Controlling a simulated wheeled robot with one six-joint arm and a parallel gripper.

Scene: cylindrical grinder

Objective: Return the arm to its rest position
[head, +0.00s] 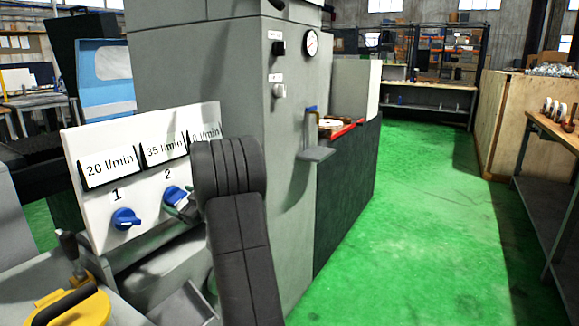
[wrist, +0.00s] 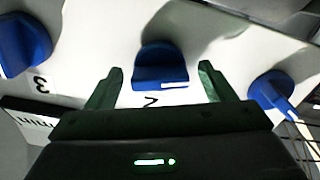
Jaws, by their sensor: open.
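My gripper (wrist: 160,75) is open, its two dark green fingers on either side of the blue knob 2 (wrist: 160,65) in the wrist view. No object is held, and I cannot tell whether either finger touches the knob. In the head view, knob 2 (head: 175,195) is on a white panel (head: 92,225), with the end of my arm close against it. My dark arm (head: 237,210) rises from the bottom edge and bends toward the panel. It hides the panel's right part, including the third knob, which shows in the wrist view (wrist: 22,45).
Blue knob 1 (head: 125,219) sits left of knob 2. Flow labels (head: 110,167) stand above the knobs. A grey machine cabinet (head: 225,80) with a gauge (head: 311,43) rises behind. A yellow part with a black handle (head: 72,305) is lower left. Green floor (head: 420,230) is clear at right.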

